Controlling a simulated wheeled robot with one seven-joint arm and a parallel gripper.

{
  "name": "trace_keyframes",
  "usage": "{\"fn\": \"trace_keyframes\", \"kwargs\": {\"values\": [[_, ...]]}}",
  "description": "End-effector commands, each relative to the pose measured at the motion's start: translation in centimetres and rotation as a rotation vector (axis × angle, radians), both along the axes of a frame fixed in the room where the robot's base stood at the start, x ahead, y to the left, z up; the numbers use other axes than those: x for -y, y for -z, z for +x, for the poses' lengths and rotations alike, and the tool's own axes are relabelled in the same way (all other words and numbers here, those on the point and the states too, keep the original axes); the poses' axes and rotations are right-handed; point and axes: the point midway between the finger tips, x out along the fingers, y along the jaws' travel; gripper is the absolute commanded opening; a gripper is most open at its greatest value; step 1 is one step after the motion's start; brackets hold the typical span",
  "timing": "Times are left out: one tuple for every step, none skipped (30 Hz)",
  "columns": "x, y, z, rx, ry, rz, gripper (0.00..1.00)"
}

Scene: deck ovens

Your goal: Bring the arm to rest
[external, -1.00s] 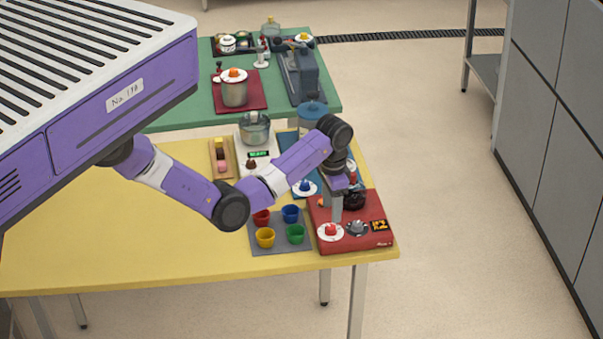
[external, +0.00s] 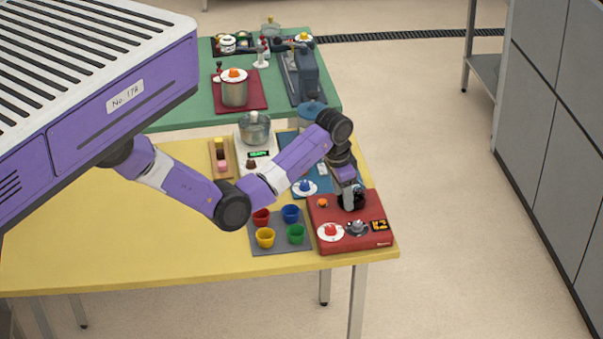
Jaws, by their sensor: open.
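My gripper (external: 349,200) points down just above the back part of the red control box (external: 325,242) on the yellow table. It is open. A dark round part of the box shows right behind and beside the fingers; I cannot tell whether they touch it. My purple arm reaches over the table from the left. On the red box, a white disc with a red knob (external: 331,231), a grey knob (external: 357,228), a small orange button (external: 322,203) and a dark display with orange figures (external: 379,226) show in front of the gripper.
A grey mat (external: 278,245) with red, blue, yellow and green cups lies left of the box. Behind are a blue panel with a blue knob (external: 305,187), a scale with a pot (external: 255,128) and a wooden tray (external: 227,173). The table's left part (external: 100,230) is clear.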

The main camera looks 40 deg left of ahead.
Motion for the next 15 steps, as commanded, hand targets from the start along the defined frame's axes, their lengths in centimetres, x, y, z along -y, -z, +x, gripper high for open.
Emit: {"fn": "trace_keyframes", "kwargs": {"values": [[0.6,-1.2,1.8,0.079,-0.013,-0.031,0.52],[0.9,-2.0,2.9,0.133,-0.02,-0.052,0.52],[1.2,-2.7,4.1,0.202,-0.032,-0.076,0.52],[1.2,-3.0,4.8,0.251,-0.039,-0.092,0.52],[1.1,-3.1,5.4,0.297,-0.046,-0.106,0.52],[0.9,-3.3,6.1,0.359,-0.058,-0.125,0.52],[0.6,-3.4,6.5,0.404,-0.066,-0.138,0.52],[0.1,-3.4,6.9,0.45,-0.075,-0.152,0.52],[-0.6,-3.3,7.2,0.512,-0.087,-0.169,0.52],[-1.3,-3.2,7.3,0.556,-0.096,-0.181,0.52],[-1.9,-3.1,7.4,0.599,-0.103,-0.191,0.52],[-2.8,-3.0,7.3,0.654,-0.111,-0.205,0.52],[-3.5,-2.9,7.1,0.694,-0.119,-0.217,0.52],[-4.3,-2.7,6.8,0.732,-0.125,-0.227,0.52],[-5.3,-2.6,6.3,0.781,-0.131,-0.241,0.52]]}}
